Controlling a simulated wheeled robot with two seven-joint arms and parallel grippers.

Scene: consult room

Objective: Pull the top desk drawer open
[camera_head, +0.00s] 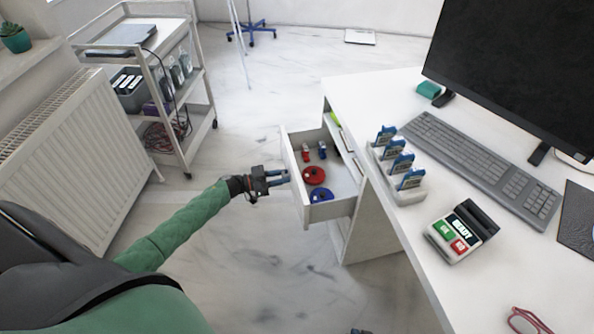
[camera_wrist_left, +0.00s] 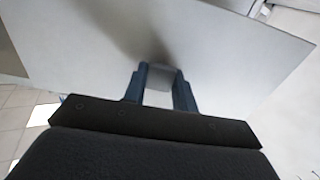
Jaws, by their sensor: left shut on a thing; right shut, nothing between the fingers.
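The top desk drawer (camera_head: 336,208) is pulled out from the white desk's left side, and its inside shows. It holds a red spool, a blue spool and small red and blue items. My left gripper (camera_head: 284,177) is at the middle of the drawer's front panel. In the left wrist view its blue fingers (camera_wrist_left: 160,88) are shut on the grey drawer handle (camera_wrist_left: 163,74) before the white front panel (camera_wrist_left: 235,55). The handle is hidden in the head view. The tip of my right gripper (camera_head: 361,331) just shows at the bottom edge, shut and empty.
The desk top (camera_head: 408,235) carries a card holder (camera_head: 400,185), a keyboard (camera_head: 480,168), a monitor and a button box (camera_head: 461,232). A white cart (camera_head: 150,95) and a radiator (camera_head: 75,150) stand at the left. The floor around the drawer's front is clear.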

